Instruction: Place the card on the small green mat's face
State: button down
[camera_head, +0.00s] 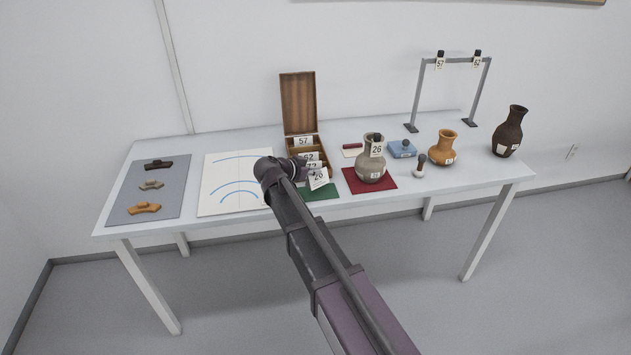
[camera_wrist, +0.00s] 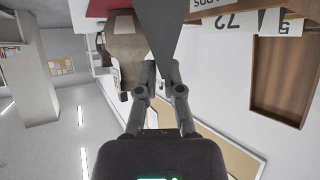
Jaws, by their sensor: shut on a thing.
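A white card marked 20 (camera_head: 318,179) is held by my gripper (camera_head: 311,174) above the small green mat (camera_head: 322,194). It is tilted and hides part of the mat. I cannot tell whether its lower edge touches the mat. In the wrist view a dark grey face, likely the card's shaded side (camera_wrist: 165,25), rises from between the closed fingers (camera_wrist: 159,68). My arm comes in from the front and covers the mat's left side.
An open wooden box (camera_head: 299,105) with cards stands behind the mat. A grey vase (camera_head: 370,165) with card 26 stands on a red mat (camera_head: 388,184) to the right. A drawn sheet (camera_head: 218,190) and a grey mat with sherds (camera_head: 172,199) lie left.

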aim_at(309, 180)
jog(key=shift+s+f+b, duration=0.1)
jog(key=shift+f+b, duration=1.35)
jog(key=shift+f, duration=0.25)
jog(key=c, duration=0.7)
grip_release()
jog(key=shift+c, duration=0.2)
jog(key=shift+r, duration=0.1)
jog(key=p+v, duration=0.5)
jog(key=v, duration=0.7)
jog(key=shift+p, duration=0.4)
